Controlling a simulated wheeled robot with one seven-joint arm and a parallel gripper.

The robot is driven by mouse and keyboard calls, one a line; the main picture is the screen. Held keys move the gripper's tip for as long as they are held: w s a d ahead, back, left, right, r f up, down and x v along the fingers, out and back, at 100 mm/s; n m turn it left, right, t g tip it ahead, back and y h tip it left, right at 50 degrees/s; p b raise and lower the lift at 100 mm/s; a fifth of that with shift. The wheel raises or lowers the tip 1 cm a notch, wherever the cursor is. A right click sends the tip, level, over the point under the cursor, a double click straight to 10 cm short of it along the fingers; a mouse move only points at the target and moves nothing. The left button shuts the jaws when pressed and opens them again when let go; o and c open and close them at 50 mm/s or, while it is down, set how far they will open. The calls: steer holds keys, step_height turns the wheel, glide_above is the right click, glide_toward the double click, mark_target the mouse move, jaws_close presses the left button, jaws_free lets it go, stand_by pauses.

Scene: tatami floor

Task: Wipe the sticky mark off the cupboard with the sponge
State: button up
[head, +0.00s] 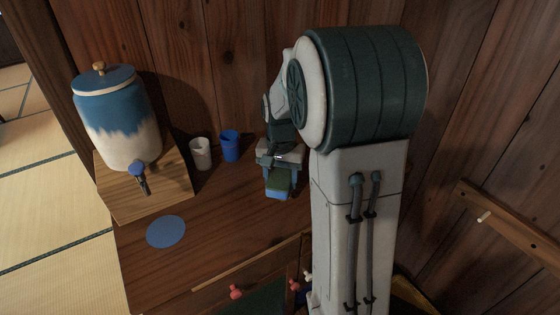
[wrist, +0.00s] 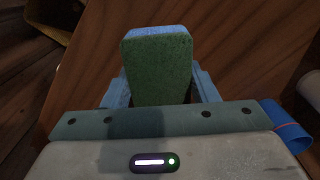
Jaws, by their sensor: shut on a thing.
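My gripper (head: 279,176) is shut on a sponge (head: 278,186) with a green face and blue body. In the wrist view the sponge (wrist: 158,65) sticks out from between the blue fingers of my gripper (wrist: 160,88). The wooden cupboard top (head: 215,225) lies below it. I cannot tell whether the sponge touches the wood. No sticky mark is clear to me in either view; my arm hides part of the top.
A blue-and-white dispenser (head: 118,118) stands on a wooden block (head: 165,190) at left. A white cup (head: 201,154) and a blue cup (head: 230,146) stand left of my gripper. A flat blue disc (head: 166,231) lies in front. A wall rail (head: 515,228) is at right.

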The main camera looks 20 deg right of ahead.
mark_target(281, 177)
steer(key=shift+r+p, duration=1.1)
steer(key=shift+r, duration=0.65)
steer(key=p, duration=0.3)
steer(key=shift+r, duration=0.2)
steer(key=shift+p, duration=0.4)
